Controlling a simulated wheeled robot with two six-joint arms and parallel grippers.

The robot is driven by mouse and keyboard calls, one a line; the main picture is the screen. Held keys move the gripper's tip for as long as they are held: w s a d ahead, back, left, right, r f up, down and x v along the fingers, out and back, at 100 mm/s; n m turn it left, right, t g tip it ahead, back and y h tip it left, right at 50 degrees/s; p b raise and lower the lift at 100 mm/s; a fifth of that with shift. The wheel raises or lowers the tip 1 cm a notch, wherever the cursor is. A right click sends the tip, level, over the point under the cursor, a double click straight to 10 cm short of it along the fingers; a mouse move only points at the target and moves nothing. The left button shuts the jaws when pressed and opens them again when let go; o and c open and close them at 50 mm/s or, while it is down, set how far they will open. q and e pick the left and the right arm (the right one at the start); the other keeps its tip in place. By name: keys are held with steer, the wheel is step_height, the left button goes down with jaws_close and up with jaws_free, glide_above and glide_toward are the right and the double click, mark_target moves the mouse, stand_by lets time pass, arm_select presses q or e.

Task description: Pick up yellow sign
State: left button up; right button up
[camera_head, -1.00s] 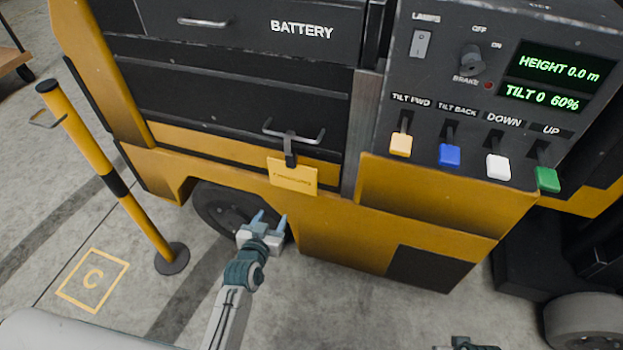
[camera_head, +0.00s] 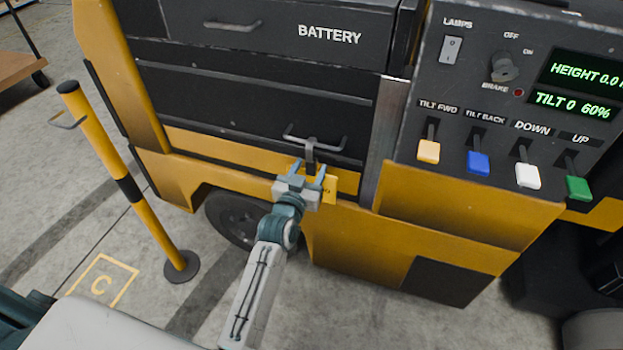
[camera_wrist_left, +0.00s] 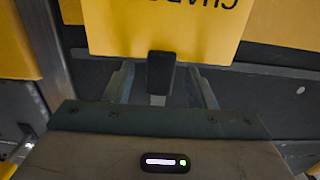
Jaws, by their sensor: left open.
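The yellow sign (camera_head: 330,190) hangs by a dark strap (camera_head: 310,152) from a drawer handle (camera_head: 330,146) on the truck's front. My left gripper (camera_head: 308,174) is open in front of the sign and hides much of it. In the left wrist view the sign (camera_wrist_left: 165,28) fills the top, with its lettering upside down and partly cut off. The dark strap (camera_wrist_left: 160,72) shows between the two open fingers of the left gripper (camera_wrist_left: 162,84). I cannot tell whether they touch it. My right gripper is not in view.
The control panel with coloured levers (camera_head: 478,162) stands to the right of the sign. A yellow and black post (camera_head: 110,145) stands at the left, near a floor square marked C (camera_head: 101,285). Black drawers (camera_head: 250,75) rise above the sign.

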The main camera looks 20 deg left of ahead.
mark_target(310, 169)
arm_select(q)
steer(key=w, duration=0.3)
steer(key=shift+w, duration=0.3)
jaws_close()
steer(key=shift+r, duration=0.2)
